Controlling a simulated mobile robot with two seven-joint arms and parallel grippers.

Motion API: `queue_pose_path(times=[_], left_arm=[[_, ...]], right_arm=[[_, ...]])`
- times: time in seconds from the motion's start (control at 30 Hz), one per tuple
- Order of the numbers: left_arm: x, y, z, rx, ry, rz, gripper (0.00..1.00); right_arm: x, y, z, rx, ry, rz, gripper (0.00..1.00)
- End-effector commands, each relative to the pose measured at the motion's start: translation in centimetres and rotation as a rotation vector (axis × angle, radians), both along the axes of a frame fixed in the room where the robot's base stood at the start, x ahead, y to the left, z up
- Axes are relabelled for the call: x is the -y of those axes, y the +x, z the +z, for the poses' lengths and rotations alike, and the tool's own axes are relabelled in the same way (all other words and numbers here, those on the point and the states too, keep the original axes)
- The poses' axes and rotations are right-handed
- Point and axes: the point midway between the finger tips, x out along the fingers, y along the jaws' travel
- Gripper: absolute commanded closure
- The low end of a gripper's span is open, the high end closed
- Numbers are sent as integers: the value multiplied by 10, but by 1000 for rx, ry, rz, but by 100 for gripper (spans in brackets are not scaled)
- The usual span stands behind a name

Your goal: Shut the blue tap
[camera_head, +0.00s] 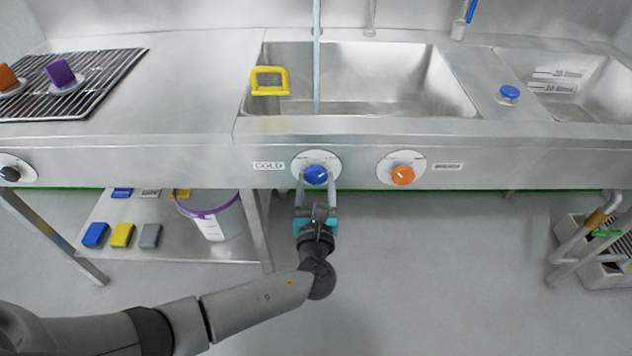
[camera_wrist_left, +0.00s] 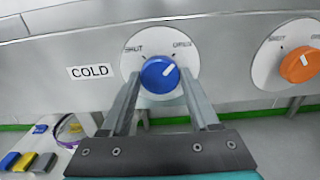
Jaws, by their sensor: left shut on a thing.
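The blue tap (camera_head: 316,175) is a round knob on a white dial on the sink's front panel, beside a label reading COLD. It also shows in the left wrist view (camera_wrist_left: 159,75), where its white mark points up and right, toward the right-hand word on the dial and away from SHUT. My left gripper (camera_head: 316,184) has one finger on each side of the knob and is shut on it; the fingers also show in the left wrist view (camera_wrist_left: 160,88). My right gripper is not in view.
An orange knob (camera_head: 402,175) sits right of the blue one. A pale vertical column (camera_head: 317,60), water or pipe, reaches into the sink basin (camera_head: 390,85). A yellow handle-shaped object (camera_head: 269,82) is at its left. A lower shelf (camera_head: 190,240) holds a bucket and sponges.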

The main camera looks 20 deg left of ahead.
Motion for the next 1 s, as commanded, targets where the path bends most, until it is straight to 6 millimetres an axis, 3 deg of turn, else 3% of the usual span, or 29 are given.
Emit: queue_pose_path(times=[0.3,0.43,1.0], left_arm=[[0,0,-1,22,-75,0,94],[-1,0,-1,45,-157,1,94],[-1,0,-2,194,-664,1,94]], right_arm=[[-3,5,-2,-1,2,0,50],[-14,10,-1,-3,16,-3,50],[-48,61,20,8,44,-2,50]])
